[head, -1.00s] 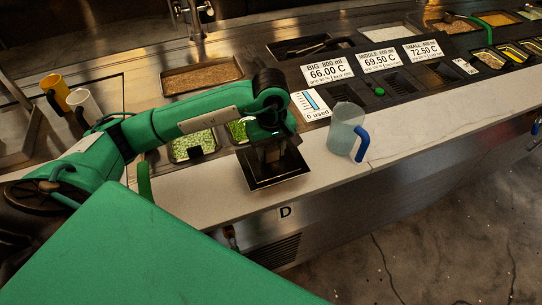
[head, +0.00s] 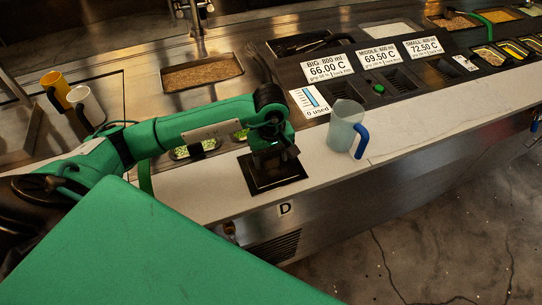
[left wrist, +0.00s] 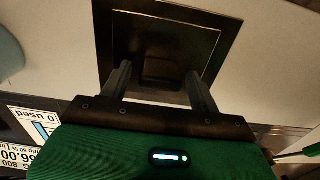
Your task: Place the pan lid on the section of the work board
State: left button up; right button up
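The pan lid (head: 290,176) is a dark, flat square plate. It appears to lie flat on the pale work board (head: 212,195) near its front edge, above the "D" label. My left gripper (head: 272,155) is directly above the lid, pointing down. In the left wrist view the lid (left wrist: 205,42) fills the top middle, with a dark handle block (left wrist: 163,68) at its centre. The two fingers of my left gripper (left wrist: 158,70) stand apart on either side of the block, with a visible gap. Contact between lid and board is hard to see. My right gripper is not in view.
A clear jug with a blue handle (head: 345,128) stands right of the lid. A "0 used" card (head: 310,103) and price signs lie behind. Food bins (head: 195,148) are partly hidden behind my arm. Yellow (head: 56,87) and white (head: 84,103) mugs stand at left. The counter right of the jug is clear.

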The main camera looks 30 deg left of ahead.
aim_at(271, 155)
pick_arm(q)
jog(key=shift+r+p, duration=0.3)
notch_tip(271, 155, up, 12)
jog(key=b, duration=0.3)
jog(key=shift+b, duration=0.35)
jog(key=shift+f, duration=0.15)
